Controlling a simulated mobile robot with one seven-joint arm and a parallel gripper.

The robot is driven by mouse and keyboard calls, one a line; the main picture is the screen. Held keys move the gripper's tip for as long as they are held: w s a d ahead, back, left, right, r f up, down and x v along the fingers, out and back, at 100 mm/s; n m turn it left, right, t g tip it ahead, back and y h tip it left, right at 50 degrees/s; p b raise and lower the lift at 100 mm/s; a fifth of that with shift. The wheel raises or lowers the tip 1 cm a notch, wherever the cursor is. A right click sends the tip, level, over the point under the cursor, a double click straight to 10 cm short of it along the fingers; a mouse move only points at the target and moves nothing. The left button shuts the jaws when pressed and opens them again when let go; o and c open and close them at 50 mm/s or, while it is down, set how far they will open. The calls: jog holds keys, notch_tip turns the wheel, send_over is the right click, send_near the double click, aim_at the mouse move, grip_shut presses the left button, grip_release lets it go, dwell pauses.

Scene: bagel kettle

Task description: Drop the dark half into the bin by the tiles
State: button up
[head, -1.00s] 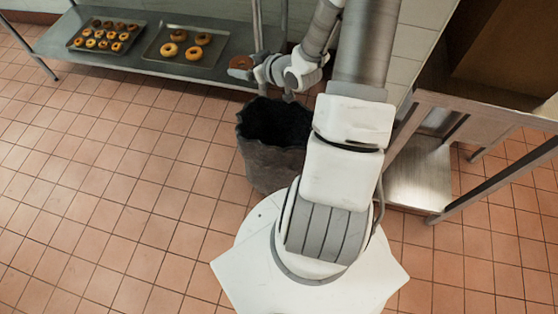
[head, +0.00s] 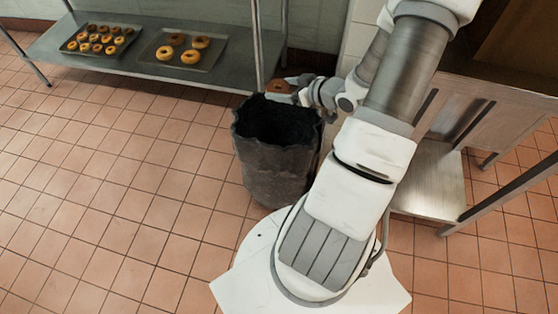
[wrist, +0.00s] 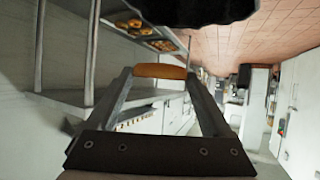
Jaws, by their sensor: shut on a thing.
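My gripper (head: 292,86) is shut on the bagel half (head: 279,87), a brown piece that shows at the back rim of the bin. In the wrist view the half (wrist: 160,71) is an orange-brown edge spanning the two fingertips. The bin (head: 272,170) is a dark, wrinkled, open-topped container on the floor tiles. From the head view, the half appears just behind or above the bin's far rim; I cannot tell its exact height. In the wrist view the bin (wrist: 195,8) is a black shape at the top edge, apart from the fingers.
A low metal shelf (head: 215,75) at the back holds a tray (head: 150,50) of larger bagels and a tray (head: 73,48) of several smaller ones. A metal table (head: 430,180) stands right of my arm. The tiled floor at left is clear.

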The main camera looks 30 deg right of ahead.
notch_tip(320, 180, down, 5)
jog(key=b, duration=0.4)
jog(key=o, duration=1.1)
jog(key=shift+r, duration=0.15)
